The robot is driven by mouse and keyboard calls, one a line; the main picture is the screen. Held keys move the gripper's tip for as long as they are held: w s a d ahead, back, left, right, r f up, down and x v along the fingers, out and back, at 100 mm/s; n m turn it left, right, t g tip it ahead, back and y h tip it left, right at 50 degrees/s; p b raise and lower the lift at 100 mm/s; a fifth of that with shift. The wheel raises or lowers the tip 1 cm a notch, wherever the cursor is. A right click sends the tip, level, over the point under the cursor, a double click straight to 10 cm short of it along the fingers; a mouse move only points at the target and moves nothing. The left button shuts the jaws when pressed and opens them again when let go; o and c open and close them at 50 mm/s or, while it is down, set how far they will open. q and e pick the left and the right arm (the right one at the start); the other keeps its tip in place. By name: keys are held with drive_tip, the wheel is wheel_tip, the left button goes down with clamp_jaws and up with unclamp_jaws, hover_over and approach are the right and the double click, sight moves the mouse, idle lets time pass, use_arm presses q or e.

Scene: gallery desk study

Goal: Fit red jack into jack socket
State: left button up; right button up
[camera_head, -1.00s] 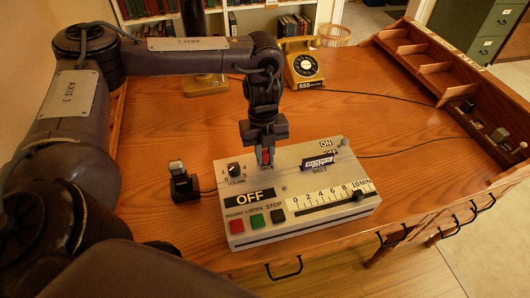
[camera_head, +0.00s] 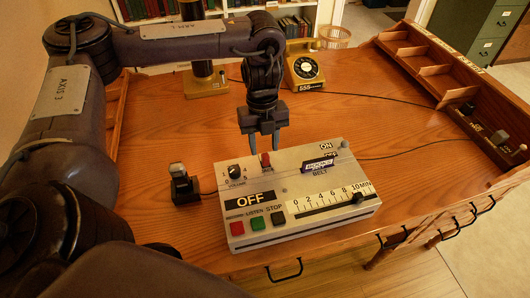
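The red jack (camera_head: 265,159) stands upright at the back part of the grey machine's top (camera_head: 290,184), between the volume knob and the belt slot. The jack socket itself is hidden beneath the jack. My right gripper is not in view.
The machine has a volume knob (camera_head: 235,171), a slider (camera_head: 358,197) and red, green and black buttons in front. A small black device (camera_head: 184,184) stands left of it. A yellow telephone (camera_head: 305,68) stands behind.

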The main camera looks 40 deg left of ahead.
use_arm(q)
wheel_tip(320, 180, up, 8)
drive_tip(key=p, duration=0.2)
drive_tip(key=shift+w+a+f, duration=0.2)
drive_tip(key=shift+w, duration=0.1)
